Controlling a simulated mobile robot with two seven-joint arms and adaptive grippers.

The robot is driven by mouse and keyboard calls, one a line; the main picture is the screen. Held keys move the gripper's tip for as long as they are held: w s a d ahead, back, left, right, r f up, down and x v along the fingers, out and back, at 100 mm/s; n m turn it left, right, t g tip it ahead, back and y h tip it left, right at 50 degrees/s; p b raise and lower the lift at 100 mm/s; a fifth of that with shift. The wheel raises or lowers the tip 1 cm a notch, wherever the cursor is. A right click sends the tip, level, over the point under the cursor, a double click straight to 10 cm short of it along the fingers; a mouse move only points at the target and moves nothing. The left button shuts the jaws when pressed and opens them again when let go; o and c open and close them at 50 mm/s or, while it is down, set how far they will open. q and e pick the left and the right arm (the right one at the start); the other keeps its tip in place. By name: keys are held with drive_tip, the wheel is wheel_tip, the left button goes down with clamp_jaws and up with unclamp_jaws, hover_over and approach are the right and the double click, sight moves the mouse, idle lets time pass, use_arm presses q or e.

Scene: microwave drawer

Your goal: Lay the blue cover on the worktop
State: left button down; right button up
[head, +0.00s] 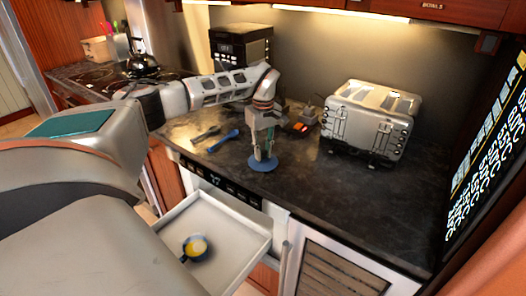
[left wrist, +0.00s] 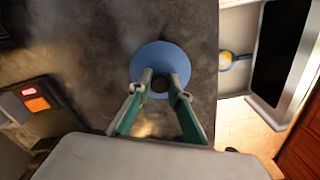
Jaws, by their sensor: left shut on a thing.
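The blue cover (head: 262,166) is a round disc with a dark knob, at the front part of the dark worktop (head: 330,190). My left gripper (head: 263,152) points down over it and is shut on its knob. In the left wrist view the cover (left wrist: 160,50) shows beyond the green fingers (left wrist: 161,84), with the knob between their tips. The cover looks flat and close to the worktop surface; I cannot tell whether it touches. My right gripper is not in view.
An open white drawer (head: 232,227) below the worktop holds a blue handled pan (head: 196,247) with yellow inside. A blue spoon (head: 224,140) and dark utensil lie left of the gripper. A toaster (head: 368,119) stands right.

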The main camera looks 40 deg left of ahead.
sight(263, 152)
use_arm(q)
drive_tip(key=c, duration=1.9)
unclamp_jaws()
drive_tip(key=shift+f, duration=0.15)
wheel_tip(263, 152, up, 12)
drive_tip(key=shift+r, duration=0.2)
drive_tip(key=shift+s+d+f, duration=0.1)
drive_tip(key=shift+d, duration=0.05)
